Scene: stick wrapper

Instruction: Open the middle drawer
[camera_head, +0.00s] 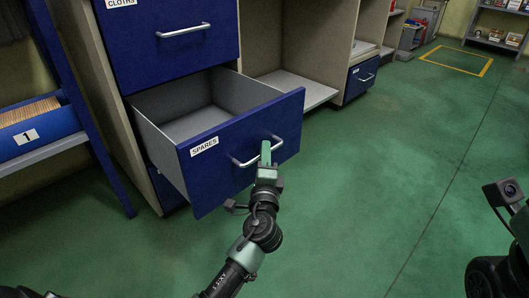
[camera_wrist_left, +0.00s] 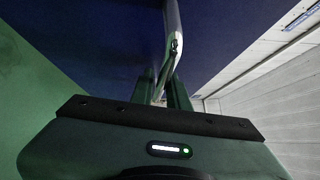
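The middle drawer (camera_head: 240,151), blue with a "SPARES" label, is pulled well out of the cabinet. Its grey inside (camera_head: 195,115) looks empty. A metal bar handle (camera_head: 243,162) crosses its front. My left gripper (camera_head: 265,152) is at this handle, right of its middle, with the green fingers on the bar. In the left wrist view the handle (camera_wrist_left: 173,40) runs down between the two fingers (camera_wrist_left: 161,90), which look closed on it. The exact contact is partly hidden. My right gripper's fingers are not in view; only part of my right arm shows at the right edge.
A shut blue "CLOTHS" drawer (camera_head: 170,42) is above, and part of a blue front (camera_head: 166,190) shows below. A blue bin marked 1 (camera_head: 38,130) sits on a rack at left. Open shelving (camera_head: 305,90) stands right of the drawer. The green floor (camera_head: 390,170) in front is clear.

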